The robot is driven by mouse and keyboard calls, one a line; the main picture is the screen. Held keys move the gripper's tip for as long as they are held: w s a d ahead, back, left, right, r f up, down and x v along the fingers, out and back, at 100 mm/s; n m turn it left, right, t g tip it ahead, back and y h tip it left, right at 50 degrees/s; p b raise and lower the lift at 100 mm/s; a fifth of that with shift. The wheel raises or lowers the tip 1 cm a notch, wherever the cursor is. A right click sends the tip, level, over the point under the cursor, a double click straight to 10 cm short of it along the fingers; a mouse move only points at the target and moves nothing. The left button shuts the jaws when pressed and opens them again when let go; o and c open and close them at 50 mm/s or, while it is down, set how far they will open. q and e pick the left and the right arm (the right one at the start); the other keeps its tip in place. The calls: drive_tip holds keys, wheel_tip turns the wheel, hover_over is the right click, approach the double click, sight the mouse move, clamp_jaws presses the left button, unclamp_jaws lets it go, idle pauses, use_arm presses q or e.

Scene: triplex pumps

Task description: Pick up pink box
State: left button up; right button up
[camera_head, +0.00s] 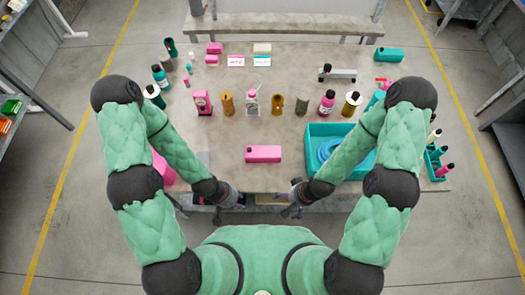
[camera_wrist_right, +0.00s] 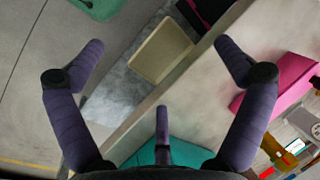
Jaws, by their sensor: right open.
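A pink box (camera_head: 263,153) lies on the table near the middle of its front part, long side across the picture. In the right wrist view the pink box (camera_wrist_right: 282,88) shows at the right, past the right-hand finger. My right gripper (camera_head: 291,202) is at the table's front edge, below and right of the box, apart from it. In the right wrist view my right gripper (camera_wrist_right: 155,55) has its fingers spread wide with nothing between them. My left gripper (camera_head: 230,203) is at the front edge, below and left of the box; its fingers are too small to read.
A teal bin (camera_head: 316,133) with round blue items stands right of the pink box. A row of bottles and holders, including a pink bottle (camera_head: 327,102), stands behind it. The table (camera_head: 225,145) is bare around the box. A teal caddy (camera_head: 430,163) is at the right edge.

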sight(271, 154)
drive_tip(key=shift+w, duration=0.1)
drive_tip(key=shift+w, duration=0.1)
idle(0.4)
drive_tip(key=w+r+m, duration=0.1)
drive_tip(key=w+m, duration=0.1)
drive_tip(key=w, duration=0.1)
drive_tip(key=w+m, duration=0.3)
drive_tip(key=w, duration=0.1)
drive_tip(key=w+r+m, duration=0.1)
drive_tip(key=w+m, duration=0.2)
drive_tip(key=w, duration=0.1)
drive_tip(key=shift+a+r, duration=0.3)
drive_tip(key=w+a+r+m, duration=0.2)
drive_tip(key=w+r+m, duration=0.5)
drive_tip(key=w, duration=0.2)
drive_tip(key=shift+m, duration=0.3)
drive_tip(key=x, duration=0.6)
drive_tip(key=shift+s+a+x, duration=0.1)
drive_tip(key=shift+s+x, duration=0.05)
drive_tip(key=shift+x, duration=1.3)
drive_tip(key=shift+s+a+x, duration=0.1)
drive_tip(key=shift+x, duration=1.4)
drive_tip(key=shift+r, duration=0.15)
